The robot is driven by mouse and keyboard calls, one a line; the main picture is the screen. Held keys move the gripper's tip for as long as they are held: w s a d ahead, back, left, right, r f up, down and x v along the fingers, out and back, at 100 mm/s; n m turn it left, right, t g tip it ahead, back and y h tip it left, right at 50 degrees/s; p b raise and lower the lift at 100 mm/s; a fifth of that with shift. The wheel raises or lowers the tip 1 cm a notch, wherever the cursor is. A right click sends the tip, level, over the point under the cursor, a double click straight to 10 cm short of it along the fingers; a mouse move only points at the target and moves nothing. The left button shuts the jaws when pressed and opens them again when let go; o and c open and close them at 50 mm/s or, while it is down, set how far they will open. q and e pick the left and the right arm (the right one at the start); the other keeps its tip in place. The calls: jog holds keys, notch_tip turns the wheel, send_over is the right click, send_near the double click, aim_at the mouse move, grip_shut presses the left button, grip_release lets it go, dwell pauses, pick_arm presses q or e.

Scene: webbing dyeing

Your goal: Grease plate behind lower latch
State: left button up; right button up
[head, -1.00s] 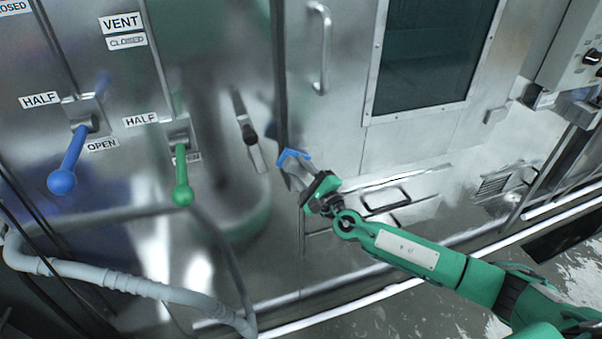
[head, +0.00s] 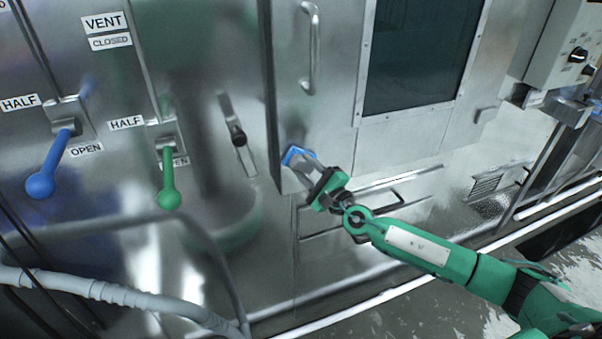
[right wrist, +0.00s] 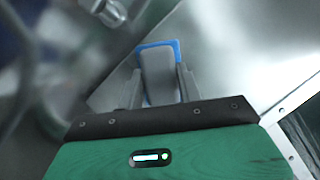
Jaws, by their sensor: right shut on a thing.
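The lower latch (head: 238,136), a dark knob on a slanted metal strip, sits on the steel wall left of the door (head: 330,120). My right gripper (head: 305,165) is at the door's lower left corner, to the right of and below the latch. It is shut on a small grey piece with a blue edge (head: 296,154). In the right wrist view the grey piece (right wrist: 158,75) shows between the fingers, against or close to bare steel; contact cannot be told. A plate behind the latch cannot be made out clearly. My left gripper is not in view.
A blue-knobbed lever (head: 42,184) and a green-knobbed lever (head: 168,198) stick out at the left. A pale hose (head: 100,290) runs along the lower left. The door has a tall handle (head: 312,50) and a dark window (head: 415,50). A control box (head: 575,45) hangs at upper right.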

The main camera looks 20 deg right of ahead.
aim_at(313, 156)
jog(key=d+b, duration=0.1)
jog(key=d, duration=0.1)
jog(key=d+b, duration=0.1)
jog(key=d, duration=0.1)
jog(key=shift+w+r+b, duration=0.15)
jog(key=shift+w+b, duration=0.05)
jog(key=shift+b, duration=0.2)
jog(key=shift+s+a+p, duration=0.1)
jog(key=shift+a+p, duration=1.5)
jog(key=shift+a, duration=0.5)
jog(key=shift+a+p, duration=0.8)
jog(key=shift+a, duration=0.4)
jog(key=shift+a+p, duration=0.35)
jog(key=shift+a, duration=0.55)
jog(key=shift+s, duration=0.1)
